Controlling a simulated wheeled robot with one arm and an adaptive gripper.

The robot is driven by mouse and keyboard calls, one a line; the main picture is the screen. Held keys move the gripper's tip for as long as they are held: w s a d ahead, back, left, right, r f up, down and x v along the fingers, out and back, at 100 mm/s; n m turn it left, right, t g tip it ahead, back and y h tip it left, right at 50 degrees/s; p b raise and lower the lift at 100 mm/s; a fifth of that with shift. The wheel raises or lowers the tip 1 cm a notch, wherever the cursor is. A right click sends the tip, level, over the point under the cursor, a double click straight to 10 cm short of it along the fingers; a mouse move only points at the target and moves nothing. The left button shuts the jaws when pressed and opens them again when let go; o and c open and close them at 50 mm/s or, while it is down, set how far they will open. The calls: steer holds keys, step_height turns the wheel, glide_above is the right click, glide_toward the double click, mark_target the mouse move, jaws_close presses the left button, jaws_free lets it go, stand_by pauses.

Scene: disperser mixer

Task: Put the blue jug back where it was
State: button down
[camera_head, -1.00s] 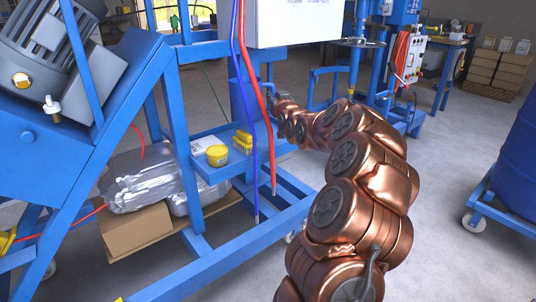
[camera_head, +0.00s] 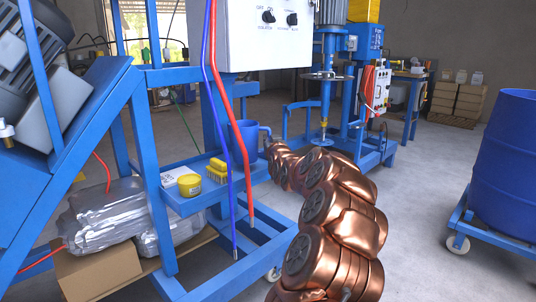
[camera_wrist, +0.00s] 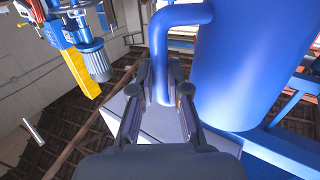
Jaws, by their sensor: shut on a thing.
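The blue jug (camera_head: 243,138) is at the far right end of the blue shelf (camera_head: 215,187) in the head view, partly behind the hoses. I cannot tell whether its base touches the shelf. In the wrist view the jug (camera_wrist: 250,65) fills the upper right, with its curved handle (camera_wrist: 178,18) coming down on its left. My gripper (camera_wrist: 163,92) is shut on the handle, one finger on each side. In the head view my gripper (camera_head: 267,142) is small beside the jug and mostly hidden by my copper arm.
A yellow tub (camera_head: 189,185) and yellow blocks (camera_head: 217,169) sit on the shelf. Red and blue hoses (camera_head: 222,100) hang before the jug below a white control box (camera_head: 262,35). A blue drum (camera_head: 505,165) stands on a trolley at right. Open floor lies between.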

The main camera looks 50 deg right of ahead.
steer(key=shift+a+f+b, duration=0.1)
steer(key=shift+f+b, duration=0.45)
steer(key=shift+f, duration=1.35)
steer(key=c, duration=1.2)
jaws_free()
steer(key=shift+o, duration=0.2)
steer(key=shift+r, duration=0.2)
steer(key=shift+s+a, duration=0.3)
steer(key=shift+s, duration=0.3)
steer(key=p+v, duration=0.2)
steer(key=v, duration=0.8)
steer(key=shift+s+a+p, duration=0.25)
steer(key=shift+p, duration=0.1)
